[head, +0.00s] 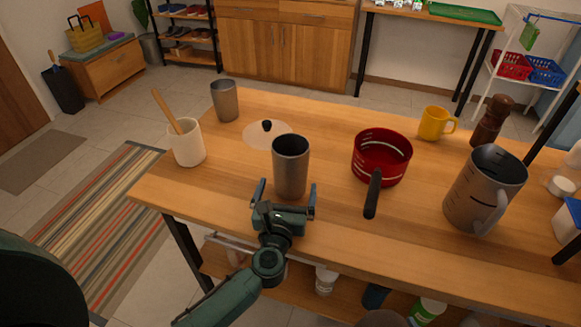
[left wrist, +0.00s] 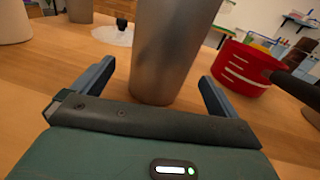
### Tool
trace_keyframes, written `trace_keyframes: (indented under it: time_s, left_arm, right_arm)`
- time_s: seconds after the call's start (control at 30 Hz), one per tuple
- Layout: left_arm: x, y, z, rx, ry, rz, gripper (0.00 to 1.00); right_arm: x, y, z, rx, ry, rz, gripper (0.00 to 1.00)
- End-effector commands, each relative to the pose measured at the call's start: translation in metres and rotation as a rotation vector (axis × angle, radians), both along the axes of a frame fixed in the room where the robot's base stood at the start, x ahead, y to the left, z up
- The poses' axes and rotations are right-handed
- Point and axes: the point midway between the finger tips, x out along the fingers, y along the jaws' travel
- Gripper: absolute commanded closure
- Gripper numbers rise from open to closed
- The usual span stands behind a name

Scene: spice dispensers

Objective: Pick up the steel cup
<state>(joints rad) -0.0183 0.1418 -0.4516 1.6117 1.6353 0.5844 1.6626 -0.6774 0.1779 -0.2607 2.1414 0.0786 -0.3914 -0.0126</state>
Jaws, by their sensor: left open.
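A tall steel cup (head: 291,168) stands upright near the front edge of the wooden table. My left gripper (head: 287,190) is open at the near side of this cup, its two fingers spread to the left and right of the cup's lower part. In the left wrist view the cup (left wrist: 172,50) stands straight ahead, between the open fingers (left wrist: 155,82). I cannot tell whether a finger touches it. A second, smaller steel cup (head: 225,101) stands farther back on the left. My right gripper is not in view.
A glass lid (head: 267,135) lies just behind the cup. A red pan (head: 381,158) is to the right, its dark handle pointing toward me. A white crock (head: 188,143) with a wooden tool stands left. A steel jug (head: 484,188), yellow mug (head: 435,123) and brown mill (head: 491,121) stand right.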

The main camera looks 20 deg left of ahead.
Motion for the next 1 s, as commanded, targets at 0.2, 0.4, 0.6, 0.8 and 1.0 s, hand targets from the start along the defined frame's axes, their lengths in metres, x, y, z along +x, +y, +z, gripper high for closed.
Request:
trace_keyframes:
  time_s: [0.2, 0.4, 0.6, 0.8, 1.0]
  left_arm:
    - [0.034, 0.004, 0.004, 0.004, -0.001, 0.0, 0.01]
    - [0.045, 0.005, 0.003, 0.001, 0.0, 0.0, 0.01]
    - [0.045, 0.005, 0.003, 0.001, 0.0, 0.0, 0.04]
    - [0.045, 0.005, 0.003, 0.001, 0.0, 0.0, 0.2]
    - [0.044, 0.005, 0.003, 0.001, 0.0, 0.0, 0.36]
  right_arm:
    - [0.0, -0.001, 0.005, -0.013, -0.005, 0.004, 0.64]
    - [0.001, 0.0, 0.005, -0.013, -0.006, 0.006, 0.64]
    - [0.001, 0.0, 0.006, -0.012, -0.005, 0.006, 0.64]
    - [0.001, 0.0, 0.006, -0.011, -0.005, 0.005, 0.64]
    - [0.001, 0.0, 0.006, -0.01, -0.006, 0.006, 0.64]
